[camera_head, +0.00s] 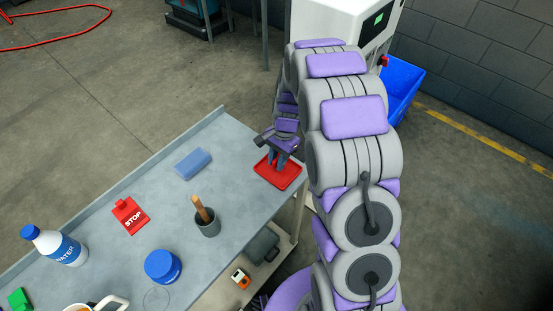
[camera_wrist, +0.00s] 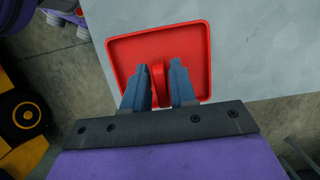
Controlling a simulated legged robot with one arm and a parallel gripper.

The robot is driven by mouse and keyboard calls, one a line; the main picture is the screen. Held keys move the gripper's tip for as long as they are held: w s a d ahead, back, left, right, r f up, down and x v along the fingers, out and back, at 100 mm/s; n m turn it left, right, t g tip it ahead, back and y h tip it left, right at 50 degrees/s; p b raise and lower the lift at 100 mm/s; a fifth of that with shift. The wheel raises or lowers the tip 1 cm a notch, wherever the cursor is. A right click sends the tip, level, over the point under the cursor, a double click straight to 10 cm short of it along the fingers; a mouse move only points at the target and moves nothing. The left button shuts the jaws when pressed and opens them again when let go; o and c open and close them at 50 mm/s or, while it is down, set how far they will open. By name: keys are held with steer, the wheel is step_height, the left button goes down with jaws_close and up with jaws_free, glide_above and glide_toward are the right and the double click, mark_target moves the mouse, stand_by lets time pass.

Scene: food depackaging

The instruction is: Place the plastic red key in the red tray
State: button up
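The red tray (camera_head: 268,177) lies on the right end of the grey table, and it fills the middle of the wrist view (camera_wrist: 118,52). My gripper (camera_wrist: 160,72) points down over the tray. A narrow red piece, which looks like the plastic red key (camera_wrist: 159,84), stands between its two blue-grey fingers, with a finger close against each side. Whether the key touches the tray floor is unclear. In the head view my gripper (camera_head: 278,160) is over the tray, and the key cannot be made out there.
On the table (camera_head: 235,150) are a blue block (camera_head: 193,163), a red STOP piece (camera_head: 130,216), a grey cup with a wooden handle (camera_head: 207,225), a blue-lidded container (camera_head: 163,266) and a water bottle (camera_head: 58,247). A raised lip runs along the far edge. A blue bin (camera_head: 402,88) stands beyond my arm.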

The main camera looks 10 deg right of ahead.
steer(key=shift+o, duration=1.3)
steer(key=p+v, duration=0.2)
steer(key=v, duration=1)
steer(key=shift+r+p, duration=0.2)
steer(key=shift+p, duration=0.2)
steer(key=s+r+n, duration=0.3)
steer(key=s, duration=0.9)
steer(key=s+a+r+n+h, duration=0.1)
steer(key=s+r+n, duration=0.3)
steer(key=s, duration=0.7)
steer(key=s+a+r+n+h, duration=0.1)
steer(key=s+r+n, duration=0.2)
steer(key=s, duration=0.9)
steer(key=shift+s+r+n, duration=0.25)
steer(key=shift+s+n, duration=0.05)
steer(key=shift+n, duration=0.1)
